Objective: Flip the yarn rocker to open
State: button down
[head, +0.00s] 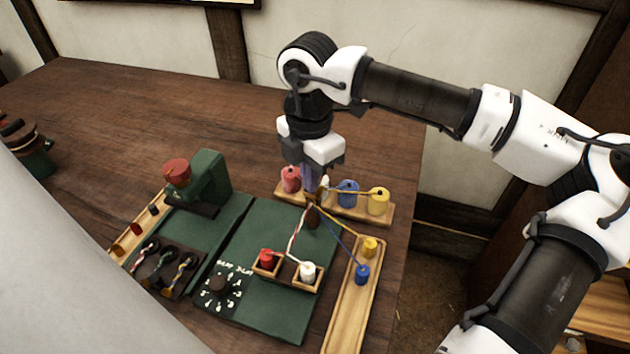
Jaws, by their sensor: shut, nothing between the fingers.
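My gripper (313,188) points down over the back edge of the green board (268,232), close to a small brown post (312,217) where the yarn strands meet. Its fingers are shut and empty. I cannot make out a part that is clearly the yarn rocker; it may be hidden behind the fingers or too small to tell.
A wooden rack (343,208) behind the gripper holds pink, blue and yellow spools. A green press (207,180) with a red knob stands left. A dial (217,285) and a tray of coiled ropes (165,270) sit in front.

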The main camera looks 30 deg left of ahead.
notch_tip(320, 180, up, 8)
jog(key=p, duration=0.4)
dwell(0.6)
jog(key=shift+f, duration=0.1)
dwell(0.4)
